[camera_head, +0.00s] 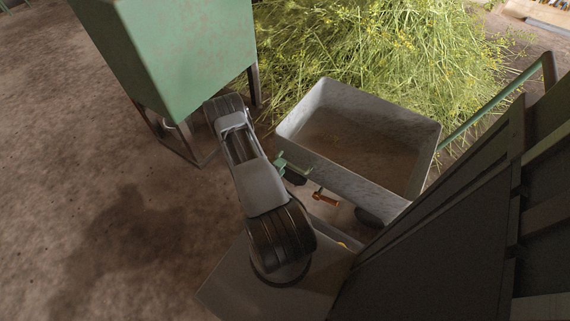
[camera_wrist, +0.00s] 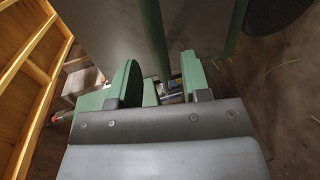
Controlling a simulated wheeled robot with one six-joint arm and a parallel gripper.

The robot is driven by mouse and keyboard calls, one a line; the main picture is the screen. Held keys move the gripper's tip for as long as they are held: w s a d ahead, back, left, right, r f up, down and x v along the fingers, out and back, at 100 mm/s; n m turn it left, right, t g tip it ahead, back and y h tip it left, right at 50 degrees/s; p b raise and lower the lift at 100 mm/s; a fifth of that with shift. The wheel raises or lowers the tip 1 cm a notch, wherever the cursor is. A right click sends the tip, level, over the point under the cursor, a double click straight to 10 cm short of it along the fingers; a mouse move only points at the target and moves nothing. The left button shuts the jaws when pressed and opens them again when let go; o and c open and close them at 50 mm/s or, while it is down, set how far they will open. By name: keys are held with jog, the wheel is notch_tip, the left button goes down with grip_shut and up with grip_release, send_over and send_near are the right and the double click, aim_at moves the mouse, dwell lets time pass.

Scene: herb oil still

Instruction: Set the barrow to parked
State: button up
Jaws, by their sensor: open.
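The barrow (camera_head: 345,170) is a grey, open tray with a green handle tube (camera_head: 495,105) at the right and a dark wheel (camera_head: 368,216) partly seen below. An orange lever-like part (camera_head: 325,198) sticks out under its near side. My gripper (camera_head: 283,166) has green fingers and is open at the tray's near left side. In the wrist view my gripper (camera_wrist: 165,78) opens toward a green frame tube (camera_wrist: 153,35) and a small metallic part (camera_wrist: 172,88). The barrow's grey body (camera_wrist: 105,30) fills the top there. I cannot tell whether the fingers touch anything.
A green box on dark legs (camera_head: 170,50) stands left of my arm. A heap of cut herbs (camera_head: 380,50) lies behind the barrow. A dark slatted structure (camera_head: 440,240) blocks the lower right. Bare floor (camera_head: 70,150) is free at left. A yellow wooden frame (camera_wrist: 35,50) shows in the wrist view.

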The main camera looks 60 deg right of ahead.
jog(key=shift+b+x, duration=0.35)
jog(key=shift+x, duration=1.5)
jog(key=shift+c, duration=0.3)
grip_shut()
